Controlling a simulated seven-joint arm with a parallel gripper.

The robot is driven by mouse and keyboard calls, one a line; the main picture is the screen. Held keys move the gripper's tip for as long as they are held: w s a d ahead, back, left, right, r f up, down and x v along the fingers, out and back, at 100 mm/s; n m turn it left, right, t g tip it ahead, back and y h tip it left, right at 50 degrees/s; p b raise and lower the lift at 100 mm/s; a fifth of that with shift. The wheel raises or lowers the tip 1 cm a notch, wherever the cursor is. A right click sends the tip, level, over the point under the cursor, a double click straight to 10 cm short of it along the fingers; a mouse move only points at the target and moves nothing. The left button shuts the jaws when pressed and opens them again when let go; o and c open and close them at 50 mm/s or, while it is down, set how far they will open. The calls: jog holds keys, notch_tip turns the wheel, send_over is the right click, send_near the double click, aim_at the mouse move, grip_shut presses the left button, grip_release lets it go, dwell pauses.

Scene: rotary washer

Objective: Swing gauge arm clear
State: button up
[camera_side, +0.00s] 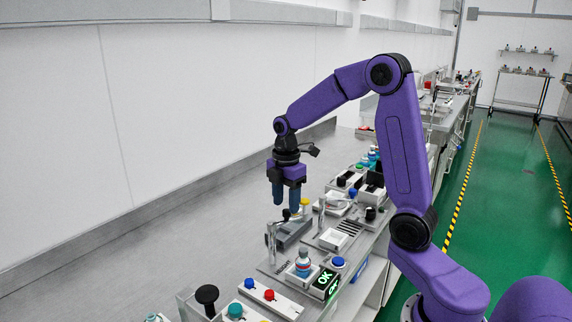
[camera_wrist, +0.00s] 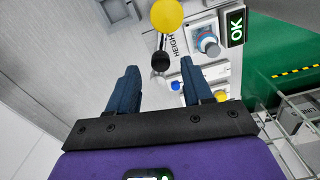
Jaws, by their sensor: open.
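The gauge arm's black ball knob (camera_side: 286,214) sits just below my gripper (camera_side: 286,203) in the side view, near an upright metal post (camera_side: 271,245). In the wrist view the black knob (camera_wrist: 160,62) shows between and slightly beyond the fingertips of my gripper (camera_wrist: 158,72). A thin rod runs from the knob toward a yellow round part (camera_wrist: 167,15). My gripper points down, its blue fingers apart with nothing held. I cannot tell whether a finger touches the knob. A small bottle (camera_side: 303,262) with a coloured label stands on the station; it also shows in the wrist view (camera_wrist: 208,44).
A green "OK" display (camera_side: 325,281) and a blue button (camera_side: 337,262) are beside the bottle. A panel with blue and red buttons (camera_side: 269,295) and a black knob (camera_side: 207,294) stand in front. More stations line the bench behind. The grey bench (camera_side: 130,262) at left is clear.

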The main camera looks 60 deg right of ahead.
aim_at(286, 210)
notch_tip(286, 210, up, 16)
jog(key=shift+f, duration=0.2)
dwell(0.5)
jog(key=s+a+f+m, duration=0.2)
jog(key=s+a+f, duration=0.5)
jog(key=s+a, duration=0.5)
jog(key=s+a+f, duration=0.1)
jog(key=s+f, duration=0.2)
jog(key=s, duration=0.4)
jog(key=s+a+f+m, duration=0.1)
jog(key=s+f, duration=0.3)
jog(key=s, duration=0.3)
jog(key=shift+s+a+f+m, duration=0.25)
jog(key=shift+s+a+m, duration=0.05)
jog(key=shift+s+a, duration=0.1)
